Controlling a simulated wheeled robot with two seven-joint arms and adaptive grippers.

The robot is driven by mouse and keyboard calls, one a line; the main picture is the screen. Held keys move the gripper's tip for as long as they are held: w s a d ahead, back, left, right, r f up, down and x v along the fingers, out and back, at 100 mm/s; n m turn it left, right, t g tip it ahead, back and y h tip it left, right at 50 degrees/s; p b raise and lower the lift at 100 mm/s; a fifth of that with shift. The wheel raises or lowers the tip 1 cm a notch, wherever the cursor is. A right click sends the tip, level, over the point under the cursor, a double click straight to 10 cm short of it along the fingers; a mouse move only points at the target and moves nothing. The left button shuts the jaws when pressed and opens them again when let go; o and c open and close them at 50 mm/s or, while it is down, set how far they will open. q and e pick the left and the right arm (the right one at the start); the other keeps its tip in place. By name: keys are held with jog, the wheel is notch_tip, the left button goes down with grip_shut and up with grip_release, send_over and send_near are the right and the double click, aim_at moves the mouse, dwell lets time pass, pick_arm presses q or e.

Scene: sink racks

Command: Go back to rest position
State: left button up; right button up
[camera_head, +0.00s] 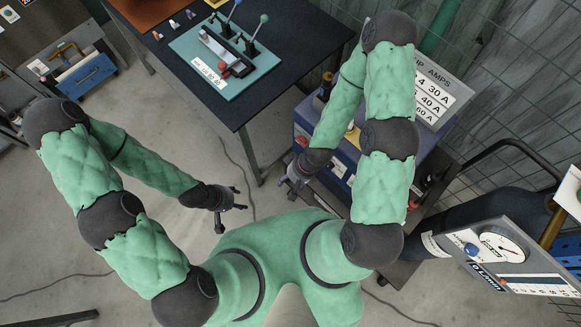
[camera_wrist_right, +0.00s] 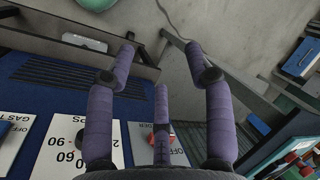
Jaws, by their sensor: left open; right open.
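My left gripper (camera_head: 232,205) is open and empty. It hangs over the bare floor to the left of my green-padded body. My right gripper (camera_head: 291,184) is in front of the blue welding machine (camera_head: 305,122), at its left edge. In the right wrist view the right gripper (camera_wrist_right: 160,75) shows its purple fingers spread apart with nothing between them. Both arms are bent, with the grippers held near my body.
A dark table (camera_head: 285,85) stands at the top with a teal lever fixture (camera_head: 215,75) on it. A gauge panel (camera_head: 500,247) stands at the lower right. A blue bin (camera_head: 87,75) is at the upper left. Cables lie on the open concrete floor (camera_head: 60,235).

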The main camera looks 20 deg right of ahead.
jog(key=shift+s+a+f+m, duration=0.25)
jog(key=shift+s+f+m, duration=0.1)
jog(key=shift+s+m, duration=0.35)
jog(key=shift+w, duration=0.15)
notch_tip(320, 180, down, 9)
jog(key=b, duration=0.8)
jog(key=shift+b, duration=0.4)
jog(key=shift+r, duration=0.1)
